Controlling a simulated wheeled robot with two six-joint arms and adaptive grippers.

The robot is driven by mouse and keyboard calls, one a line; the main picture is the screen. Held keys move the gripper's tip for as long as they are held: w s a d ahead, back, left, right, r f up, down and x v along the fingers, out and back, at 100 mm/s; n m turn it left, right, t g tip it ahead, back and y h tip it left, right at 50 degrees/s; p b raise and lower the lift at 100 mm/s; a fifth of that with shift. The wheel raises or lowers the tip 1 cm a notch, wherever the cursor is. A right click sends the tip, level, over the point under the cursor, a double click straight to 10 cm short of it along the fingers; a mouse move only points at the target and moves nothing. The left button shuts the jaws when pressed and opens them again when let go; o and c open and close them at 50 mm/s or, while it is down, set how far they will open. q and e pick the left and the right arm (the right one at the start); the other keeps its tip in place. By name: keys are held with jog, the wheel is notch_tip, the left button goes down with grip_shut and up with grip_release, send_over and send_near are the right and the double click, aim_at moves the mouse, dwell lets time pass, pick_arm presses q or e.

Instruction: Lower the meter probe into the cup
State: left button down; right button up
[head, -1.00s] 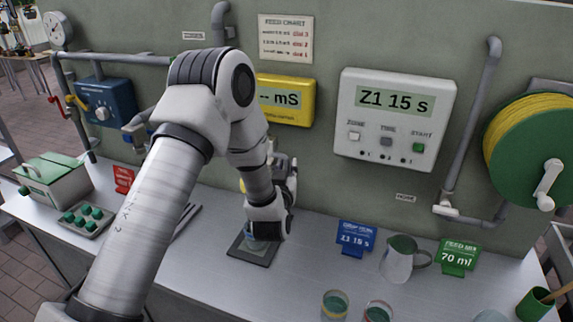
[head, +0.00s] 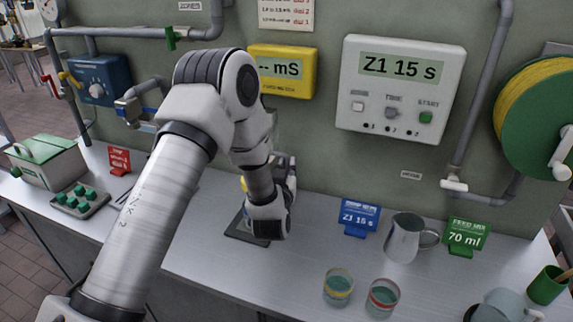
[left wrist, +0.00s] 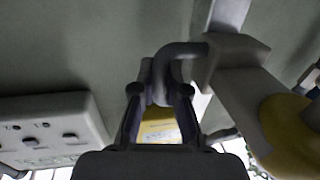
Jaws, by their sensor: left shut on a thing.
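My left gripper (head: 268,215) is low over a dark square mat (head: 236,229) on the bench, and its wrist hides the cup area there. In the left wrist view its fingers (left wrist: 160,92) are shut on a grey curved handle (left wrist: 180,50). The handle joins a grey block (left wrist: 235,58) and a yellow part (left wrist: 290,130), seemingly the meter probe. A bit of yellow also shows beside the gripper in the head view. The probe's tip and the cup are hidden, so I cannot tell whether the tip is inside. The yellow meter (head: 283,70) on the wall reads "-- mS".
Two glasses of green liquid, one yellow-banded (head: 338,287) and one red-banded (head: 382,297), stand at the front right. A jug (head: 402,240) stands between a blue sign (head: 358,217) and a green sign (head: 468,237). A green-lidded box (head: 47,163) is at left.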

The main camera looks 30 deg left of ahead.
pick_arm(q)
jog(key=shift+r, duration=0.1)
jog(key=c, duration=1.4)
grip_release()
jog(key=shift+c, duration=0.2)
jog(key=shift+w, duration=0.1)
jog(key=v, duration=1.2)
